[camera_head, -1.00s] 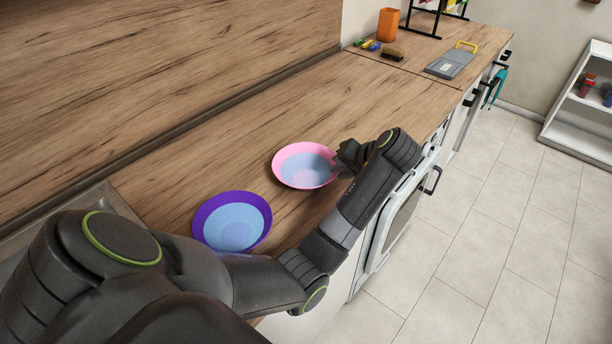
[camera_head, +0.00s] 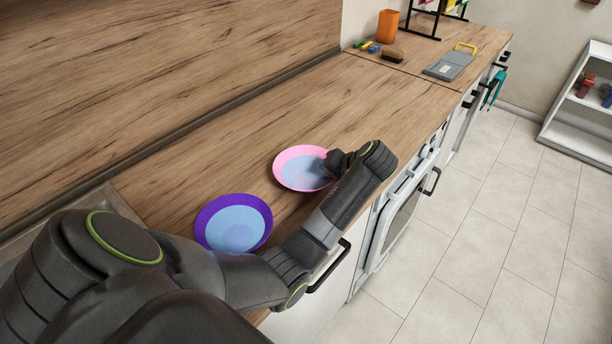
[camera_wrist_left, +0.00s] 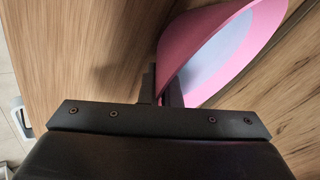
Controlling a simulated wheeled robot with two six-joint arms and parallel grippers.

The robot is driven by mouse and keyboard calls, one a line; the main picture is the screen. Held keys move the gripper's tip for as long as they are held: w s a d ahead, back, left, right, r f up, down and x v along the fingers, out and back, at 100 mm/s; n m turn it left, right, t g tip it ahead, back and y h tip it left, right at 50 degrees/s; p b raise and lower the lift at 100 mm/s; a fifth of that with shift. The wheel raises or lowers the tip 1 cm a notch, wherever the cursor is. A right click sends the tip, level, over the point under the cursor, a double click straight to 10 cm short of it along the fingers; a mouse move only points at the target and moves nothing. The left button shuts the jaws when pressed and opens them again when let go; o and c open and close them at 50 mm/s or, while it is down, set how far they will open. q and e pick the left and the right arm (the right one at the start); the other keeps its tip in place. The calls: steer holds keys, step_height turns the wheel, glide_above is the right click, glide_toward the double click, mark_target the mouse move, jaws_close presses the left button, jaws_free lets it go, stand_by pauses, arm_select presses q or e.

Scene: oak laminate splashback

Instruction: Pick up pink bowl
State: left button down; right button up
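The pink bowl (camera_head: 290,168), pink outside with a pale blue inside, stands on the wooden counter in the head view. My left gripper (camera_head: 334,163) is at its right rim and covers part of that side. In the left wrist view the bowl's pink wall (camera_wrist_left: 207,42) rises from between the fingers. My left gripper (camera_wrist_left: 161,88) has its fingers close together, one on each side of the rim, and looks shut on it. The bowl appears to rest on the counter still. My right gripper is not in view.
A purple bowl (camera_head: 234,223) with a blue inside stands nearer, left of the pink bowl and close to my left arm. An orange cup (camera_head: 388,26), a brush (camera_head: 392,56) and a grey board (camera_head: 449,65) lie farther back. The counter between is clear.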

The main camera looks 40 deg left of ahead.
arm_select(q)
steer(key=shift+r, duration=0.2)
stand_by(0.3)
steer(key=shift+r, duration=0.85)
step_height(320, 180, up, 6)
steer(key=shift+r, duration=0.15)
steer(key=shift+r+p, duration=0.75)
steer(key=shift+p, duration=0.15)
